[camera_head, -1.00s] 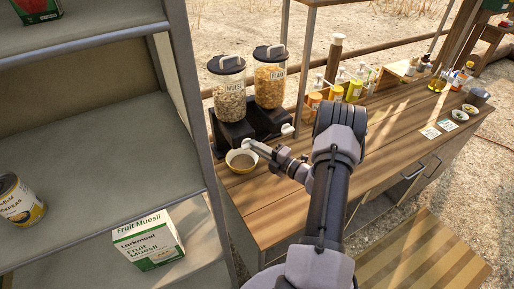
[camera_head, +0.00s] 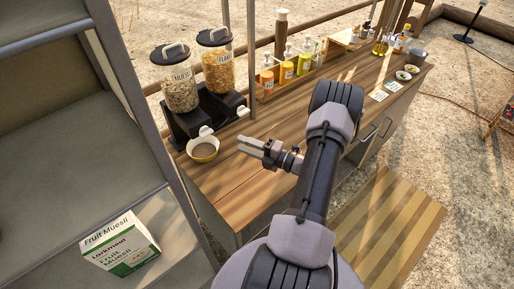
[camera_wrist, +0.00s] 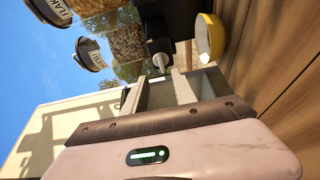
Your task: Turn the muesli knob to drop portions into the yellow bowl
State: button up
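The muesli dispenser (camera_head: 180,92) stands at the left end of the wooden counter, its clear hopper full of muesli. Its pale knob (camera_head: 206,131) sticks out at the front, above the bowl's rim; a knob also shows in the wrist view (camera_wrist: 159,60). The yellow bowl (camera_head: 204,159) stands upright below it; its inside looks brownish, but I cannot tell how much it holds. It shows bright yellow in the wrist view (camera_wrist: 205,38). My gripper (camera_head: 240,145) is to the right of the bowl and knob, apart from both. Its fingers are parted and empty.
The flakes dispenser (camera_head: 218,70) stands beside the muesli one, with its own knob (camera_head: 243,112). A shelf unit (camera_head: 135,90) with a Fruit Muesli box (camera_head: 121,247) is at the left. The counter's middle is clear.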

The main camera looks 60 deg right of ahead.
jog(key=s, duration=0.5)
jog(key=shift+s+d, duration=0.15)
jog(key=shift+d, duration=0.25)
